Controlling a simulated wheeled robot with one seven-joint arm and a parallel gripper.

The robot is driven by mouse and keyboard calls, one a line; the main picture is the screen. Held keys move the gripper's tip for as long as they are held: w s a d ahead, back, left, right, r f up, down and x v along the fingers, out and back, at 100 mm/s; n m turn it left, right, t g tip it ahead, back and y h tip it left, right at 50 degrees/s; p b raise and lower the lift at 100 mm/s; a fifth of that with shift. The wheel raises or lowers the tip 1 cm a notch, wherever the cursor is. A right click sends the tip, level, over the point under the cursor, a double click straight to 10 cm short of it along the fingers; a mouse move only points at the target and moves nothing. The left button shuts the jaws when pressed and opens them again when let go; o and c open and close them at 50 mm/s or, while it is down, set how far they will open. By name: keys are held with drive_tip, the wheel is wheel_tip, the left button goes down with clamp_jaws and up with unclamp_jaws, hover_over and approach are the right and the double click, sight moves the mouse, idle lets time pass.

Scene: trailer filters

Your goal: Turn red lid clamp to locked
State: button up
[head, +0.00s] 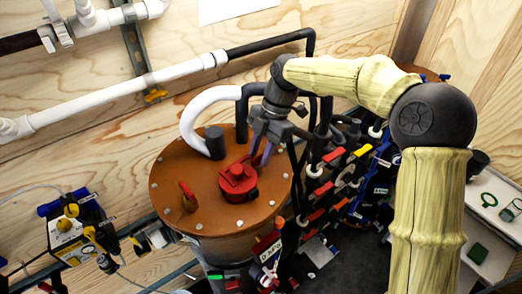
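A brown round lid (215,215) tops a cylindrical vessel in the middle of the head view. A red round fitting (238,183) with a raised red top stands near the lid's centre. A smaller red lever (187,191) stands upright on a brownish base at the lid's left. I cannot tell which of these red parts is the clamp, or its locked position. My gripper (260,155) points down over the lid, just above and right of the red fitting. It appears apart from the fitting; its finger gap is too small to judge.
A white curved hose (194,118) and dark pipes rise behind the lid. Several red- and yellow-handled valves (334,154) crowd the right of the vessel. A yellow and blue device (72,236) is at the left. A white shelf (492,215) is at the far right.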

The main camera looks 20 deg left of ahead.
drive_tip(key=v, duration=1.7)
drive_tip(key=shift+w+r, duration=0.1)
idle(0.4)
drive_tip(key=d+f+m+t+h+b, duration=0.15)
drive_tip(key=d+f+m+t, duration=0.25)
drive_tip(key=d+f+m, duration=1.15)
drive_tip(key=s+d+f+m+t, duration=0.1)
drive_tip(key=s+d+f+m, duration=0.4)
drive_tip(key=s+d+m, duration=0.2)
drive_tip(key=s+d+f+m+t+b, duration=0.1)
drive_tip(key=s+d+f+m, duration=0.3)
drive_tip(key=s+d+m, duration=0.3)
drive_tip(key=d+m, duration=0.1)
drive_tip(key=d, duration=0.3)
drive_tip(key=shift+f+t, duration=0.3)
drive_tip(key=shift+f, duration=0.1)
